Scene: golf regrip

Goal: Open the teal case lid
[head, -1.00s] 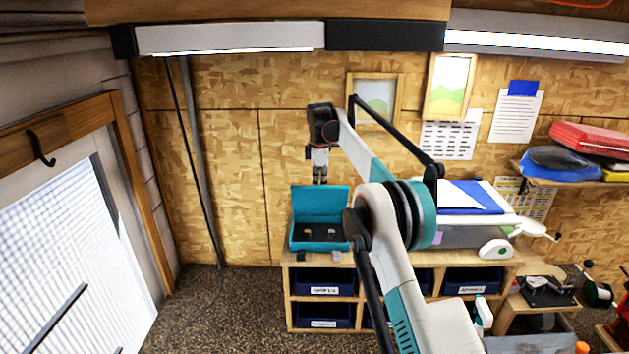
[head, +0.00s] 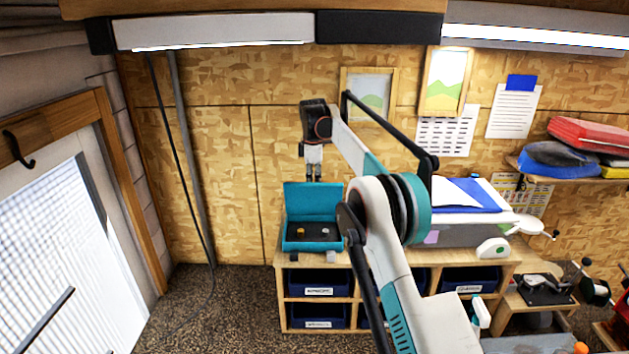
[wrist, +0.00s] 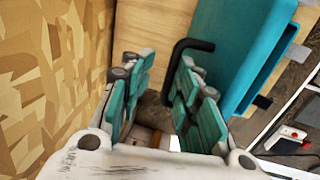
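The teal case (head: 313,243) stands on the wooden bench with its lid (head: 313,199) raised upright at the back. Its dark interior is exposed and holds two small items, one orange (head: 300,232) and one grey (head: 325,231). My gripper (head: 314,178) points down at the lid's top edge, from behind or above it; contact cannot be told. In the wrist view, the gripper's teal-padded fingers (wrist: 155,85) are apart with nothing held between them. The teal lid (wrist: 235,45) is to their right, and a black bent handle (wrist: 190,44) shows by the right finger.
The wooden bench (head: 318,275) has blue drawers (head: 317,284) below. A grey box with blue and white on top (head: 465,232) stands right of the case, partly behind my arm. The chipboard wall (head: 225,140) is close behind. Open floor lies at left.

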